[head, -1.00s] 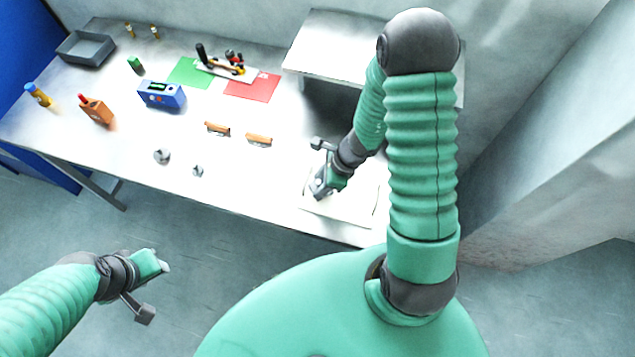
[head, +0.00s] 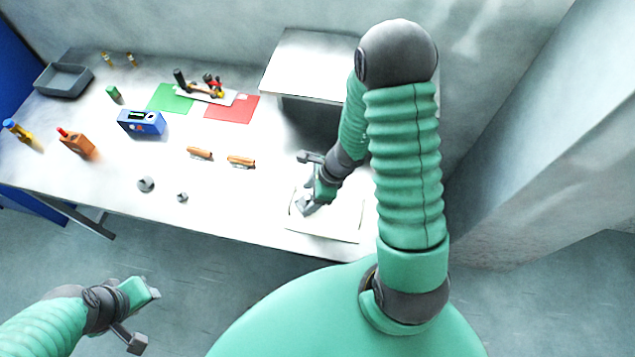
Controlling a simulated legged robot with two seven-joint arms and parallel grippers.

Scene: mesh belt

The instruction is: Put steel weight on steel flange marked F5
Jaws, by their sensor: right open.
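Two small grey metal pieces lie on the white table near its front edge: a larger round one (head: 146,184) and a smaller one (head: 182,197) to its right. They are too small for me to tell which is the weight and which a flange, and no F5 mark is readable. My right gripper (head: 308,206) is open, low over a pale flat tray or mat (head: 340,232) at the table's right end. I cannot make out anything between its jaws. My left gripper (head: 152,288) is over the floor in front of the table, apart from everything; its jaws are unclear.
Two orange-brown handled items (head: 199,153) lie mid-table. A blue box (head: 141,122), an orange block (head: 75,141) and a grey bin (head: 64,80) stand left. Green (head: 170,98) and red (head: 231,107) sheets lie behind. A raised white shelf (head: 315,62) stands at the back right.

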